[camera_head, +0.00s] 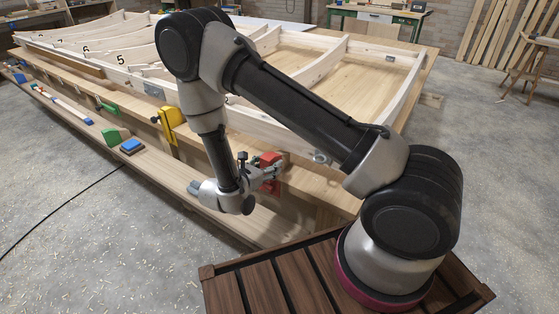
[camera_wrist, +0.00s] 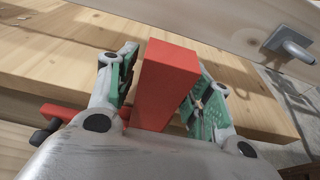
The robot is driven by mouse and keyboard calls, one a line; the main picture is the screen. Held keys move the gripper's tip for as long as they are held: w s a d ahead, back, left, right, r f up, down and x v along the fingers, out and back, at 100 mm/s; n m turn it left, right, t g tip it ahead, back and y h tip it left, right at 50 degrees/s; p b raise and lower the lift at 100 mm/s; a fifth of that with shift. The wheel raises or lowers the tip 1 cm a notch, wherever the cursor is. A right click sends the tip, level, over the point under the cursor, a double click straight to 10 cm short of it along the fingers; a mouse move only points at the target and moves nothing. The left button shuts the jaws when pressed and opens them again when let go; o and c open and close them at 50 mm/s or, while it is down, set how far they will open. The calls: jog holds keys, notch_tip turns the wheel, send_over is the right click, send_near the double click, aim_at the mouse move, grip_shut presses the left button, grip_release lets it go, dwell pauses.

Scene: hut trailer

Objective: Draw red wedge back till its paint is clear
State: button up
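The red wedge (camera_head: 270,158) is at the near edge of the wooden bench, partly hidden by my gripper in the head view. In the wrist view the red wedge (camera_wrist: 166,85) stands as a plain red block between my two green-padded fingers. My gripper (camera_wrist: 165,88) has one finger on each side of it, both very near its faces. I cannot tell whether the pads press on it. A red part with a black knob (camera_wrist: 45,135) sits low at the left, partly behind the left finger. No separate paint mark is distinguishable.
A pale ribbed wooden frame (camera_head: 310,65) lies on the bench above the wedge. A blue block (camera_head: 131,146) lies on the lower plank. A metal fitting (camera_wrist: 290,42) is close at right.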

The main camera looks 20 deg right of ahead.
jog(key=shift+o, duration=0.4)
jog(key=shift+s+a+r, duration=0.2)
jog(key=shift+s+a, duration=0.1)
jog(key=shift+a, duration=0.2)
jog(key=shift+r+v, duration=0.25)
jog(key=shift+v, duration=1.35)
jog(key=shift+r+v, duration=0.25)
jog(key=shift+v, duration=1.35)
jog(key=shift+w+d, duration=0.1)
jog(key=shift+d, duration=0.1)
jog(key=s+d+r+m+g+y, duration=0.15)
jog(key=d+r+m+g, duration=0.25)
jog(key=d+r+m, duration=0.45)
jog(key=s+d+r+m+g, duration=0.35)
jog(key=d+r+g, duration=0.2)
jog(key=r, duration=0.55)
jog(key=s+d+r+m+t+y, duration=0.2)
jog(key=s+r+m+y, duration=0.3)
jog(key=s, duration=0.4)
jog(key=s+d+r+m+t+y, duration=0.3)
jog(key=s+d+r+m+y, duration=0.1)
jog(key=s+r+m, duration=0.4)
jog(key=shift+s+r+y, duration=0.2)
jog(key=shift+s+y, duration=0.25)
jog(key=shift+y, duration=0.4)
